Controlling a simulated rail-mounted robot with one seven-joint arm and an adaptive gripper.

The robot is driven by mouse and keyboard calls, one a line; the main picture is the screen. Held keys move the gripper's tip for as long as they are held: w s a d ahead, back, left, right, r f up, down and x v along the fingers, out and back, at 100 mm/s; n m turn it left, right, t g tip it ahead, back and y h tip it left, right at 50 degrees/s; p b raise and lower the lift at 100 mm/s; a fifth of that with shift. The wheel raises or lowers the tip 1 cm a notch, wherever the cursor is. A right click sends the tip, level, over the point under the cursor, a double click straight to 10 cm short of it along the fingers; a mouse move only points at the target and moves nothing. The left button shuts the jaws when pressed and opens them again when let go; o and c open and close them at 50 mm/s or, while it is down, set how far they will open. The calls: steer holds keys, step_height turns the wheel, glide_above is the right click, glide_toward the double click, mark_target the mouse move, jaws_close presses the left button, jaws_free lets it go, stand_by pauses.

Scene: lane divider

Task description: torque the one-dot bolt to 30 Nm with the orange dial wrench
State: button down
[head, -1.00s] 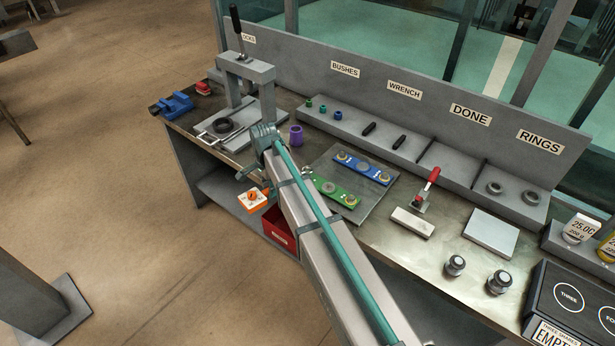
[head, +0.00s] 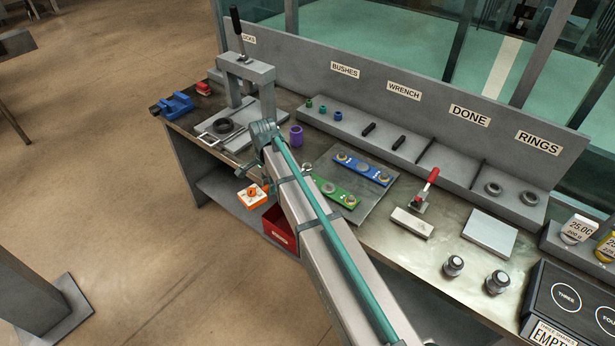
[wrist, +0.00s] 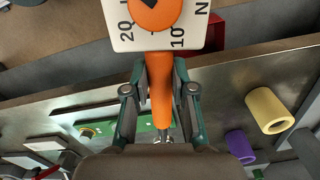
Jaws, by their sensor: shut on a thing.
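The orange dial wrench shows in the wrist view as an orange handle (wrist: 161,105) below a white dial plate (wrist: 126,32) marked 20 and 10. My gripper (wrist: 161,92) is shut on the handle. In the head view the wrench's dial end (head: 252,196) hangs beyond the bench's front edge, with my gripper partly hidden behind my arm. A green plate (head: 324,187) and a blue plate (head: 374,173), both carrying bolts, lie on a grey mat right of my arm. The green plate (wrist: 117,126) also shows below the wrench in the wrist view. I cannot tell which bolt has one dot.
A purple sleeve (head: 296,135) stands near the gripper. It also shows in the wrist view, by a yellow sleeve (wrist: 270,110). A press (head: 245,74) stands at the back left. A red toggle clamp (head: 428,184) stands right of the plates. A red bin (head: 279,235) is below the bench edge.

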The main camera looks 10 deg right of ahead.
steer(key=shift+r+p, duration=0.4)
steer(key=shift+r, duration=0.45)
steer(key=shift+r+p, duration=0.6)
steer(key=shift+r, duration=1.3)
steer(key=shift+a, duration=0.1)
